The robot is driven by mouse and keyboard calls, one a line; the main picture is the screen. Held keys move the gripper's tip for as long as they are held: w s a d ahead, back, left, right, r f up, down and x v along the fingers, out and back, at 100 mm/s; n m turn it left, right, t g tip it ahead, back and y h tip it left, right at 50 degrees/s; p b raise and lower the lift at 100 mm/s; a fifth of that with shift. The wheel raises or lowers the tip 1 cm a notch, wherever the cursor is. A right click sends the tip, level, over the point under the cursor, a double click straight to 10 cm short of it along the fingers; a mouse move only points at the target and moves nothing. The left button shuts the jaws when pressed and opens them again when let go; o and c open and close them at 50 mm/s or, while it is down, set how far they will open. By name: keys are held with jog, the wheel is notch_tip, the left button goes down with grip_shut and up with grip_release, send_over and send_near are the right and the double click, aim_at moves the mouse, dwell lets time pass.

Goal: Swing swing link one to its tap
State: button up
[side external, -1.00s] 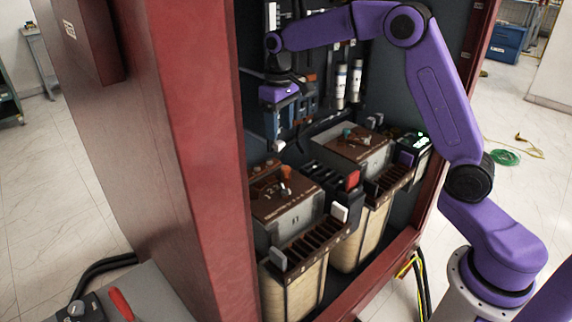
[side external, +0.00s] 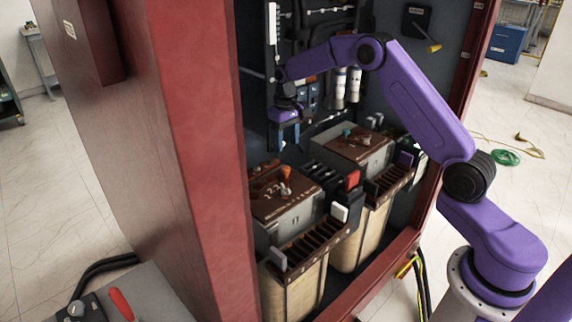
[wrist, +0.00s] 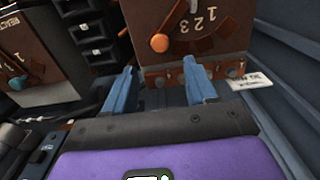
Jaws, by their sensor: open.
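My gripper (side external: 284,136) is open and empty, pointing down above the near transformer. Behind the strip is a brown panel (wrist: 228,28) marked 1, 2, 3, with an orange-knobbed lever (wrist: 159,42). The same panel (side external: 268,207) tops the near transformer in the side view. An orange piece (side external: 268,174) lies at its back edge, below the fingers. I cannot tell for certain which part is swing link one; the left finger covers part of the strip.
A second transformer has a teal-knobbed dial (side external: 347,132); its panel (wrist: 30,55) is at the left in the wrist view. A white label (wrist: 249,81) sits right of the strip. The red cabinet post (side external: 195,150) stands close on the left. Fuses (side external: 354,84) line the back wall.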

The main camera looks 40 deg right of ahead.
aim_at(286, 168)
notch_tip(286, 168, down, 9)
dwell(0.4)
grip_shut()
